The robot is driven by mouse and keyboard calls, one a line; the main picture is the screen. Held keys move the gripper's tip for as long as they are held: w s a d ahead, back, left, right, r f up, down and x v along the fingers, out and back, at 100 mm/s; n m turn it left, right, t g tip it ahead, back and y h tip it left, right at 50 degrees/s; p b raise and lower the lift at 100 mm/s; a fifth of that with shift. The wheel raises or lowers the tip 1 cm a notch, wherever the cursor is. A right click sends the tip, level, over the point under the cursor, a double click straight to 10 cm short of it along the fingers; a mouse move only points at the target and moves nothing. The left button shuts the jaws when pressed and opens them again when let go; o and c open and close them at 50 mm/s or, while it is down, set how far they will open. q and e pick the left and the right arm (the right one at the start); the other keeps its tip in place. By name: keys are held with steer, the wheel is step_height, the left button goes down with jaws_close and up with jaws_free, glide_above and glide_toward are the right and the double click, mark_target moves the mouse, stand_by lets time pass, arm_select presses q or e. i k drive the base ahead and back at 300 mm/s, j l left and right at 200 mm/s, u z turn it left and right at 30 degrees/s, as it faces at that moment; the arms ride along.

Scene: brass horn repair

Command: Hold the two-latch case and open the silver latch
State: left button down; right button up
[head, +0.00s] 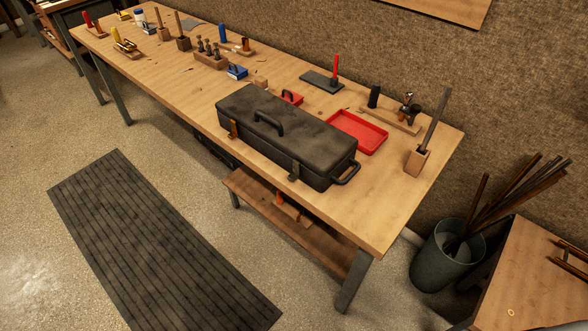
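A dark, long case (284,136) lies on the wooden workbench, close to its front edge, with its lid down. A handle sits on top of the lid, and another handle sticks out at its right end. Two latches show on the front side. The left latch (233,129) looks copper or orange-brown. The right latch (294,171) looks greyish-brown; whether it is silver is hard to tell. Both appear to lie against the case front. Neither of my grippers is in the head view, and nothing touches the case from outside.
The workbench (420,190) holds a red tray (357,132) behind the case, a wooden block with a rod (418,160) at right, and several tools at left. A bin of rods (446,255) stands right of the bench. Floor with a dark mat (150,240) is clear in front.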

mark_target(293, 176)
steer(key=i+j+z, duration=0.1)
steer(key=z, duration=1.2)
steer(key=j+z, duration=0.25)
steer(key=j, duration=0.2)
steer(key=j+z, duration=0.2)
steer(key=j, duration=0.25)
steer(key=j+z, duration=0.25)
steer(key=j, duration=0.25)
steer(key=k+j+z, duration=0.25)
steer(key=j, duration=0.15)
steer(key=j+z, duration=0.2)
steer(key=j, duration=0.25)
steer(key=k+j+z, duration=0.25)
steer(key=j, duration=0.15)
steer(key=i, duration=0.05)
